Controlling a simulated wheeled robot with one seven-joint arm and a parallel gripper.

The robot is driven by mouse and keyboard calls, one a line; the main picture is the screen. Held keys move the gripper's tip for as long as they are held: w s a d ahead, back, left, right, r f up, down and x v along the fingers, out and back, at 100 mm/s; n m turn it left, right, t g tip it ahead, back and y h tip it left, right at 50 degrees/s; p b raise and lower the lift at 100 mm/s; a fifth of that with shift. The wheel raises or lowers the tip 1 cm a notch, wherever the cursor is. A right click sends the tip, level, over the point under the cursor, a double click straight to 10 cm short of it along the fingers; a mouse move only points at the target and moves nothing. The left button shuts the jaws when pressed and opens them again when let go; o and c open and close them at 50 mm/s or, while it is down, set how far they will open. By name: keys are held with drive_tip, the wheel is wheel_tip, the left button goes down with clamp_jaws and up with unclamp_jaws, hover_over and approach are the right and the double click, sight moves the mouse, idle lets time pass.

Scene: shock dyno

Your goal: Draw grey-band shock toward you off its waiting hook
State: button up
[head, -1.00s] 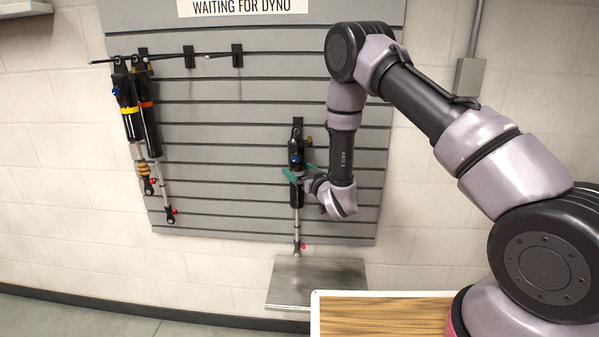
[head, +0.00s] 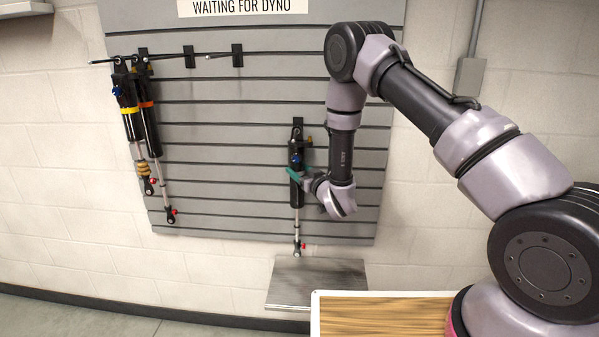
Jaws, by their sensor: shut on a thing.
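The shock in my gripper (head: 298,174) hangs upright from a single hook (head: 298,124) low on the grey slatted panel. This shock (head: 297,196) has a black body, a blue knob, a silver shaft and a red knob at its lower end. My gripper's teal fingers are shut around its upper body, coming from the right. The fingers cover the place where a band might show, so I cannot tell the band's colour. Its top eye still appears to be at the hook.
Two other shocks, one with a yellow band (head: 130,110) and one with an orange band (head: 146,104), hang at the left. Empty hooks (head: 237,56) are to their right. A metal shelf (head: 316,283) is below the held shock. A wood-topped surface (head: 385,316) is at the front.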

clamp_jaws()
drive_tip(key=shift+r, duration=0.25)
idle(0.3)
drive_tip(key=s, duration=0.9)
drive_tip(key=shift+a, duration=0.15)
drive_tip(key=shift+s, duration=0.1)
drive_tip(key=shift+s+a, duration=0.1)
drive_tip(key=shift+s, duration=1.95)
drive_tip(key=shift+s, duration=1.9)
